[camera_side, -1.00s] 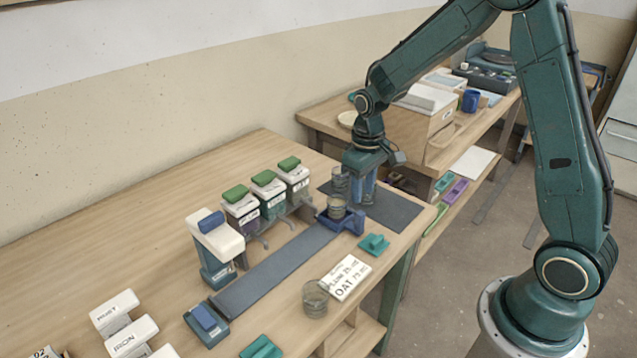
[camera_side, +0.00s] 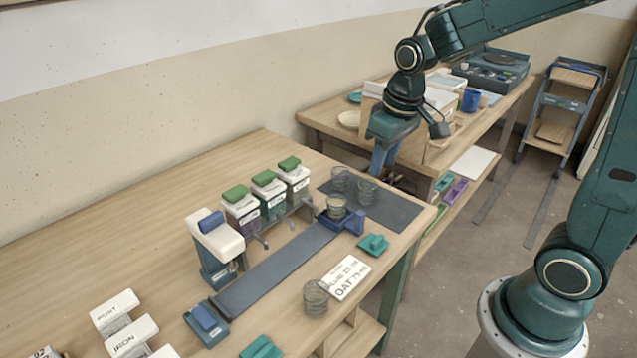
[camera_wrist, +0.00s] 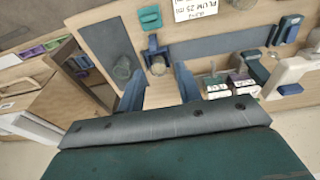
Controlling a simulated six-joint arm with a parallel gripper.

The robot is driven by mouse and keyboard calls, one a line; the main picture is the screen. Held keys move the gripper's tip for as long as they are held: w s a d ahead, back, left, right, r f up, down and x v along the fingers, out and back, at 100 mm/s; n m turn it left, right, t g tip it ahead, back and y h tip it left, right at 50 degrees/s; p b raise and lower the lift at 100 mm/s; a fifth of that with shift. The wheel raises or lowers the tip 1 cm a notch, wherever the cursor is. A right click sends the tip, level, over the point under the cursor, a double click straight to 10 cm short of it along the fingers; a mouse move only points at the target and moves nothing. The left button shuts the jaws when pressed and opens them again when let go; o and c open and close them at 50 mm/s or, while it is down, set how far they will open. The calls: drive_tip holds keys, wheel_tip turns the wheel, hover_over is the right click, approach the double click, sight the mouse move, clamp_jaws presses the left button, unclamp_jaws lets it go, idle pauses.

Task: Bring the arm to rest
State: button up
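My gripper (camera_side: 383,160) hangs above the far end of the bench, up and clear of the jars. In the wrist view its two blue fingers (camera_wrist: 161,88) stand apart with no object held between them. Two glass jars, one at the back (camera_side: 340,179) and one to its right (camera_side: 366,191), stand on the dark mat (camera_side: 400,212). A third jar (camera_side: 336,207) sits in the blue holder (camera_side: 352,222) at the end of the grey track (camera_side: 275,270). The holder also shows in the wrist view (camera_wrist: 153,44).
Green-lidded dispensers (camera_side: 268,190) and a white-topped machine (camera_side: 215,240) line the track. Another jar (camera_side: 315,298) stands near a label card (camera_side: 345,277) and a teal block (camera_side: 374,244). A second bench with boxes (camera_side: 430,95) stands behind my gripper.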

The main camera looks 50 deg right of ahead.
drive_tip(key=s+a+r+t, duration=0.1)
drive_tip(key=s+r, duration=0.3)
drive_tip(key=s, duration=0.4)
drive_tip(key=s+a+r+t, duration=0.2)
drive_tip(key=s+r, duration=0.1)
drive_tip(key=s, duration=0.5)
drive_tip(key=shift+a+r+t, duration=0.25)
drive_tip(key=shift+r+t, duration=0.05)
drive_tip(key=shift+r, duration=0.1)
idle(0.3)
